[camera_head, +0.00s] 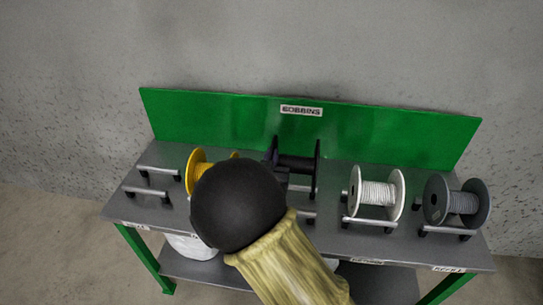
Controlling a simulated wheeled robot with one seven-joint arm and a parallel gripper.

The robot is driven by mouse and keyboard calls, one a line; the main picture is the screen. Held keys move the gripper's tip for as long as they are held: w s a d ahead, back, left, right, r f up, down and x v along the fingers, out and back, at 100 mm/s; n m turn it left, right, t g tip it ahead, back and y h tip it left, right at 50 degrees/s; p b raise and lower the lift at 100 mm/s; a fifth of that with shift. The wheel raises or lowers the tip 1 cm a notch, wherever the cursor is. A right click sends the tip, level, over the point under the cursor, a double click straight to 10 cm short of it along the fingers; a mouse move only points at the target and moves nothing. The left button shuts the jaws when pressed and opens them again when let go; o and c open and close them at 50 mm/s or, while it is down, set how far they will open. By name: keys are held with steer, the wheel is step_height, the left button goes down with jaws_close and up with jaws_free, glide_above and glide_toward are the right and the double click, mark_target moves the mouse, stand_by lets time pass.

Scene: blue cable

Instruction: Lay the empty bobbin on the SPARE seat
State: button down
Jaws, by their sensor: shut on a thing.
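A black bobbin (298,164) with dark flanges is at the middle of the bench, over a pair of short rails. Its core looks dark, with no clear cable on it. My gripper (283,174) is mostly hidden behind my own black joint and sleeve; the part that shows is against the bobbin's left side, shut on it. Whether the bobbin rests on the rails or hangs just above them I cannot tell. An empty seat of two rails (148,191) is at the far left of the bench. The front-edge labels are too small to read, so SPARE cannot be picked out.
A yellow bobbin (197,165) is left of centre, partly hidden by my arm. A white bobbin (376,193) and a grey bobbin (457,203) sit on rails at right. A green back panel (220,122) labelled BOBBINS stands behind. A shelf (385,285) lies below.

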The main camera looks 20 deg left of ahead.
steer(key=shift+f+b, duration=2.7)
steer(key=shift+f, duration=0.75)
steer(key=shift+f+b, duration=0.65)
steer(key=c, duration=1.5)
jaws_free()
steer(key=shift+s, duration=0.1)
steer(key=v, duration=1.7)
steer(key=shift+s+b, duration=0.2)
steer(key=shift+b, duration=0.15)
steer(key=shift+w, duration=0.1)
